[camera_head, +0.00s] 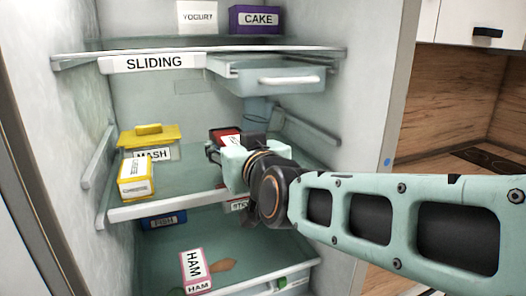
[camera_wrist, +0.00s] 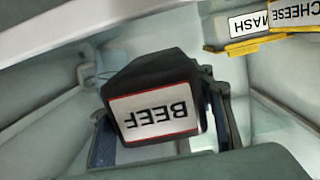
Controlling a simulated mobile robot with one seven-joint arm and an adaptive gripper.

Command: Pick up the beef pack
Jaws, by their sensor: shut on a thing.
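The beef pack (camera_wrist: 155,112) is a black box with a red-edged white label reading BEEF, which appears upside down in the wrist view. In the head view its dark and red top (camera_head: 226,135) shows just behind my gripper (camera_head: 216,152), inside the fridge at the middle shelf's level. My gripper is shut on the pack, with one finger on each side of it in the wrist view (camera_wrist: 160,105). My wrist hides much of the pack in the head view. I cannot tell whether the pack touches the shelf.
On the middle shelf (camera_head: 160,210), a yellow-lidded MASH container (camera_head: 150,140) and a yellow-edged cheese box (camera_head: 136,178) stand left. A ham pack (camera_head: 195,270) is below. A sliding drawer (camera_head: 270,78) hangs above my gripper. The fridge's right wall (camera_head: 365,120) is close to my arm.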

